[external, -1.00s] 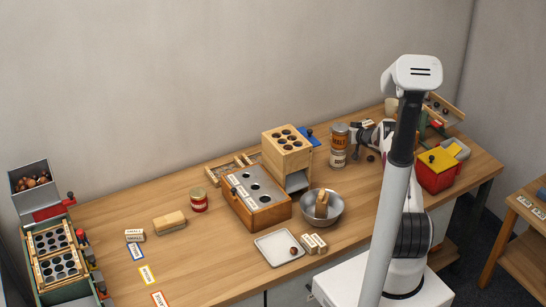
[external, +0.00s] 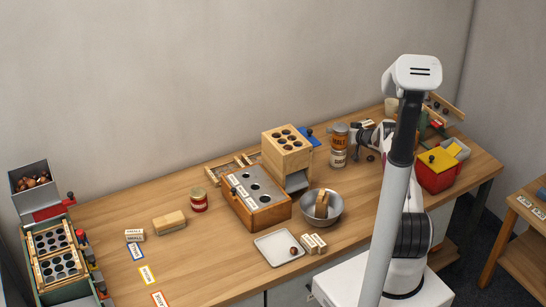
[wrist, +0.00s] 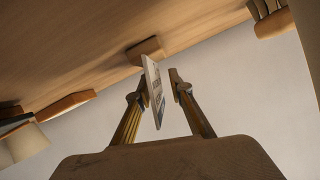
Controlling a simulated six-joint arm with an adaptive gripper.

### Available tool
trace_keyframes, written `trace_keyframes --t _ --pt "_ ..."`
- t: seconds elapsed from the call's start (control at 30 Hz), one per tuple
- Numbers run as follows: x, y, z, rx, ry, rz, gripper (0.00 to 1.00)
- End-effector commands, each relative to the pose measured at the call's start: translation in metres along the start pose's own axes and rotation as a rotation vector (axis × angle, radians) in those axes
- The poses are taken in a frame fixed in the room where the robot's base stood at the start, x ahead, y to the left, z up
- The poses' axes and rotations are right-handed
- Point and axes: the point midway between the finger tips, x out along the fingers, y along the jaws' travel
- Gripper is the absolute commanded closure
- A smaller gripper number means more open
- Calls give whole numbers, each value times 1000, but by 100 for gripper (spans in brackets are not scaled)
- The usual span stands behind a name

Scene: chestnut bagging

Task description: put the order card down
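In the wrist view the order card (wrist: 153,90), white with dark print, stands on edge between the two fingers of my gripper (wrist: 160,80). It is close to the left finger, and a clear gap separates it from the right finger. Its upper picture end meets a small wooden block (wrist: 146,48) on the table; I cannot tell whether it sits in a slot there. In the external view my gripper (external: 357,150) is low over the back right of the table, right of the stacked cans, partly hidden by my arm. A small white label-like piece shows beside it there.
Stacked cans (external: 338,150) stand just left of my gripper. A red box with a yellow lid (external: 437,170) is to the right. A metal bowl (external: 333,212), a wooden tower with holes (external: 288,160) and a white tray (external: 265,240) stand farther left.

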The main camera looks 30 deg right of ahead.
Motion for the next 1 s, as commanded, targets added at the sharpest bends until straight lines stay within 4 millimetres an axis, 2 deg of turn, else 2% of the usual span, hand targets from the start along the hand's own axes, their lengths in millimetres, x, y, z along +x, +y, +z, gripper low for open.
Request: trace_keyframes --t 0.37,1.0 --pt "-12 0 -3 1 0 0 79" --pt "-57 0 -2 1 0 0 79"
